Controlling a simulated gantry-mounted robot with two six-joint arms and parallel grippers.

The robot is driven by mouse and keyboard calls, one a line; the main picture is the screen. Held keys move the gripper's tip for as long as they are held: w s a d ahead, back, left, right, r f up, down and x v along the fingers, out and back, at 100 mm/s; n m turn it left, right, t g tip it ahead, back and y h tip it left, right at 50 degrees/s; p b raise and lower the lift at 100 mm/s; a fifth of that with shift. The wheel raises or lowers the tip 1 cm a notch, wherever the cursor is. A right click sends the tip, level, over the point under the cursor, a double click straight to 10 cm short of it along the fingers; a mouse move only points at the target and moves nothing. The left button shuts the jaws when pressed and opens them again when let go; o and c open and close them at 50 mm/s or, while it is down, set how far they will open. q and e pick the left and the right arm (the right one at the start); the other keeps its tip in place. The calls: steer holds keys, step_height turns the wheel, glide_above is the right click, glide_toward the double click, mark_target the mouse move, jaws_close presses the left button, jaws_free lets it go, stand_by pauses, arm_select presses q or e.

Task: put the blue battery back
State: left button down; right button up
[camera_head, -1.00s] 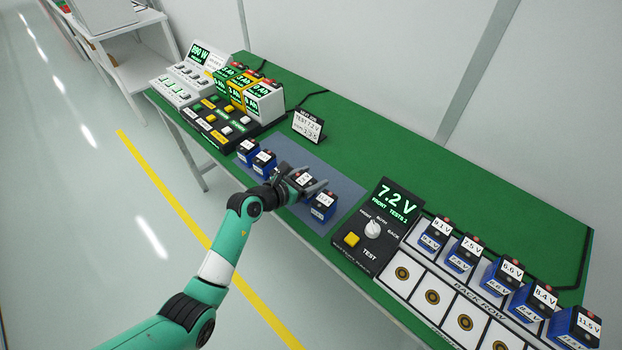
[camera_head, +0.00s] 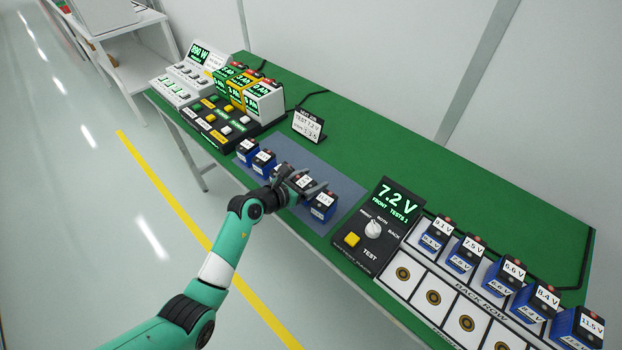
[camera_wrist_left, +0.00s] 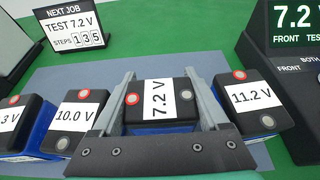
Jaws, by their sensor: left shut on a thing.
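A blue battery with a black top and a white 7.2 V label (camera_wrist_left: 158,99) is between the fingers of my left gripper (camera_wrist_left: 160,80). The left gripper (camera_head: 305,183) is shut on it, over the blue-grey mat (camera_head: 346,192). The fingers partly hide the battery in the head view; I cannot tell whether its base touches the mat. An 11.2 V battery (camera_wrist_left: 255,98) stands to its right and a 10.0 V battery (camera_wrist_left: 77,115) to its left. The front row of the tester (camera_head: 432,297) shows empty contact slots. My right gripper is not in view.
The tester panel (camera_head: 352,255) reads 7.2 V, with a knob and yellow button. Several labelled batteries stand in the back row. A sign (camera_head: 307,125) reads TEST 7.2 V. Chargers (camera_head: 262,101) and switches stand at left.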

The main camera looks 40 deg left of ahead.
mark_target(300, 184)
arm_select(q)
jaws_free()
steer(key=p+v, duration=0.6)
steer(key=v, duration=0.4)
steer(key=shift+s+r, duration=0.15)
steer(key=shift+r, duration=0.1)
steer(key=shift+s+r, duration=0.1)
steer(key=shift+s, duration=0.45)
